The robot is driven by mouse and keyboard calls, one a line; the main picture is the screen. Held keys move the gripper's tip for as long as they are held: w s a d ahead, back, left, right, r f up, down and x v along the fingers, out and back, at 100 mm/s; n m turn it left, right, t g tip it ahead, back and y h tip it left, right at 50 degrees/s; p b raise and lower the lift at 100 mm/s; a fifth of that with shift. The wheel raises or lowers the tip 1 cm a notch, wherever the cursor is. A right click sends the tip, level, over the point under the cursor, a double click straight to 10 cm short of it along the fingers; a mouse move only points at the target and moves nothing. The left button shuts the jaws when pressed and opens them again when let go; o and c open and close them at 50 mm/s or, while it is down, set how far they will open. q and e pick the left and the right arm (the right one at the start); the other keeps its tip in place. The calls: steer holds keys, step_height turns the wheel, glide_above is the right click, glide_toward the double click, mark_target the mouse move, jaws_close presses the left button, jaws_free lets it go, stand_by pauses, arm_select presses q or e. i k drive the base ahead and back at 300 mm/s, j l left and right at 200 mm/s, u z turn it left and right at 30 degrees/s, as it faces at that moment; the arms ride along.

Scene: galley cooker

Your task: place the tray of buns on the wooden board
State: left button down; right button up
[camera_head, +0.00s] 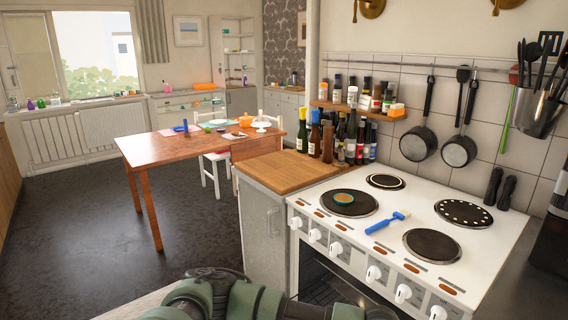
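I cannot make out a tray of buns in this view. The wooden board (288,171) shows as a thick wooden top on the grey cabinet left of the cooker. Its front part is bare, and bottles stand at its back right. The white cooker (468,268) has a dark oven opening or window (326,284) with faint rack-like lines; I cannot tell whether its door is open or what is inside. Green-grey parts of my arms fill the bottom edge, in front of the oven. Neither gripper's fingers show.
Bottles (350,137) crowd the wall side. Black grinders (500,188) stand at the right. A wooden table (160,148) stands further back. The dark floor (85,215) at left is clear.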

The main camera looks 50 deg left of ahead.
mark_target(277, 168)
steer(key=j, duration=0.5)
steer(key=k+j+z, duration=0.15)
steer(key=j, duration=0.8)
steer(key=k+j+z, duration=0.15)
steer(key=j, duration=0.3)
steer(key=k+j, duration=0.1)
steer(key=j, duration=0.35)
steer(key=k+j+z, duration=0.15)
steer(key=j, duration=0.35)
